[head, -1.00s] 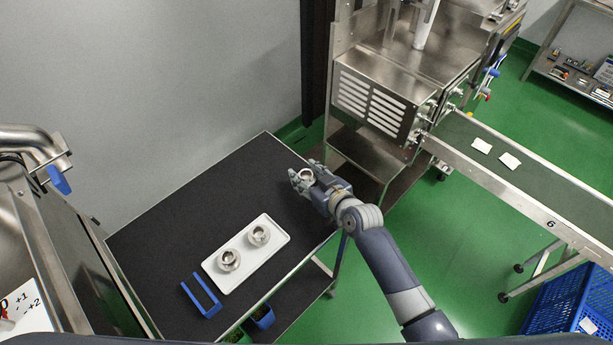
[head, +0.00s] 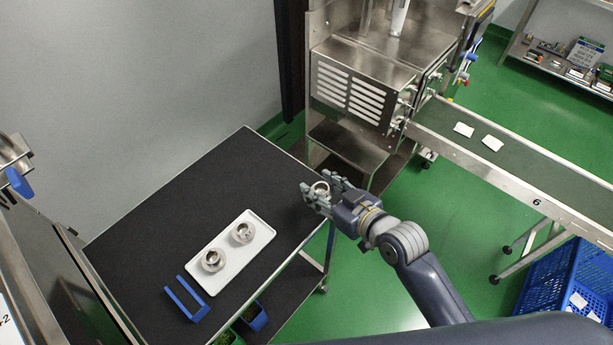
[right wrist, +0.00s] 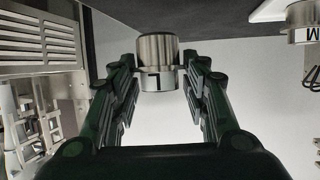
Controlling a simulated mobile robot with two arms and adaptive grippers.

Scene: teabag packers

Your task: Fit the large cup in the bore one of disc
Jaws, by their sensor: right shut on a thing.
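My right gripper (head: 316,192) is shut on a shiny metal cup (head: 321,186) at the right edge of the dark table. In the right wrist view the cup (right wrist: 157,62) sits upright between the two fingers (right wrist: 158,80) and has a dark "L" on its lower band. Two other metal cups, one nearer (head: 213,260) and one farther (head: 242,232), stand on a white tray (head: 232,278). One cup (right wrist: 303,35) at the right of the right wrist view bears an "M". I cannot make out a disc in these frames. My left gripper is not in view.
The dark table (head: 190,190) is bare behind the tray. A blue frame (head: 187,300) lies beside the tray. A steel machine (head: 360,85) stands behind the table, with a conveyor (head: 520,160) to its right. A blue crate (head: 565,280) stands on the green floor.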

